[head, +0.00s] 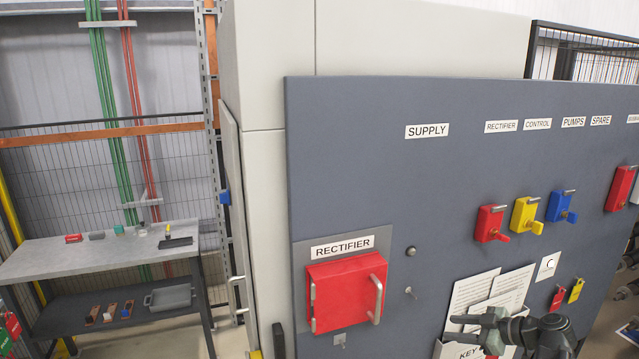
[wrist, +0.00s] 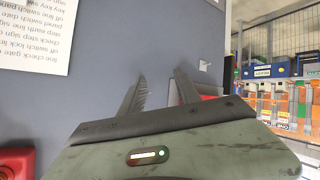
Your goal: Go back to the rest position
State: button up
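My gripper (head: 450,328) shows at the bottom right of the head view, in front of the papers on the lower part of the grey panel (head: 360,160). In the wrist view its two dark fingers (wrist: 160,85) stand apart with only grey panel surface seen between them. It is open and empty. A red thing (wrist: 208,97) shows just beside the right finger; I cannot tell whether they touch.
The panel carries a red rectifier box (head: 345,293), red (head: 490,222), yellow (head: 525,215) and blue (head: 561,206) switches, and a paper holder (head: 500,290). A grey workbench (head: 100,255) with small items stands at left. Shelving with coloured bins (wrist: 285,100) shows right in the wrist view.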

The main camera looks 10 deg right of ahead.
jog(key=s+a+f+m+g+h+b, duration=0.2)
jog(key=a+f+m+g+h+b, duration=0.1)
jog(key=a+f, duration=0.8)
jog(key=s+a+f+m+g+h+b, duration=0.2)
jog(key=a+f+m+g+h+b, duration=0.2)
jog(key=a+f, duration=0.7)
jog(key=a+m+g+b, duration=0.2)
jog(key=a+m, duration=0.2)
jog(key=shift+a+f+m+h, duration=0.2)
jog(key=shift+f+m+h, duration=0.1)
jog(key=shift+f, duration=0.1)
